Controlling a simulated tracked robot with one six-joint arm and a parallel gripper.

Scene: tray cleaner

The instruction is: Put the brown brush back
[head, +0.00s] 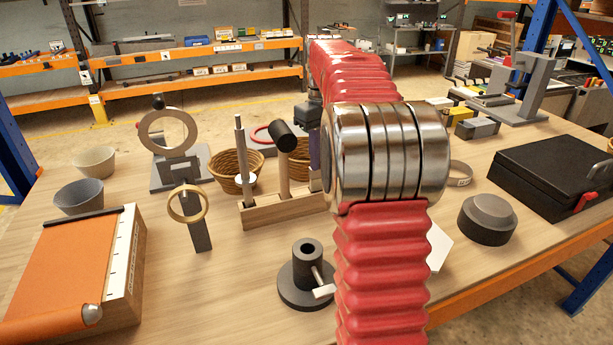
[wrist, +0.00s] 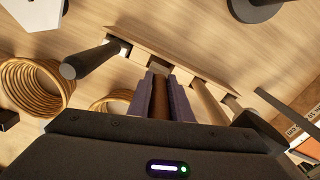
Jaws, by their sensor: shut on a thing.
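In the wrist view my gripper (wrist: 160,92) has its purple pads closed on the brown handle of the brush (wrist: 159,98). The handle points toward the wooden rack (wrist: 225,86), and its far end is at or just above an opening there. I cannot tell whether it is seated in the opening. In the head view the rack (head: 262,216) stands mid-table, and a purple pad of my gripper (head: 314,150) shows above its right end. The brush and the rack's right end are hidden behind my arm in that view.
A grey rod (head: 240,150) and a black-headed wooden tool (head: 283,160) stand in the rack. A black-handled tool (wrist: 92,60) is on the brush's other side. Wicker baskets (head: 236,170) stand behind; a dark round stand (head: 305,280) is in front.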

